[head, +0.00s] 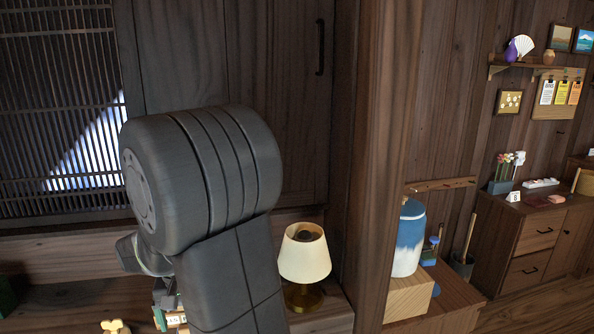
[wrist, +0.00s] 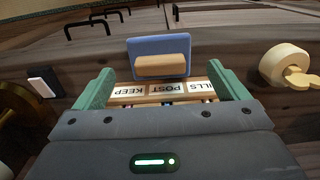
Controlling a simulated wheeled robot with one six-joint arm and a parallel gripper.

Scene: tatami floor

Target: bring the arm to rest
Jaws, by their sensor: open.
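My gripper (wrist: 162,82) shows in the wrist view with its two green fingers spread apart and nothing held between them. A wooden letter sorter (wrist: 160,99) with labels reading KEEP, POST and BILLS, upside down in this view, lies between and below the fingers. I cannot tell whether the fingers touch it. In the head view my dark arm fills the middle left and hides most of the gripper. Part of the labelled sorter (head: 176,320) shows at the bottom beside the arm.
A cream-shaded lamp (head: 304,254) stands close right of my arm. In the wrist view, a blue holder with a wooden block (wrist: 160,66) lies beyond the sorter, a pale round object (wrist: 285,64) right, a black-and-white item (wrist: 44,82) left. A wooden post (head: 380,150) stands right.

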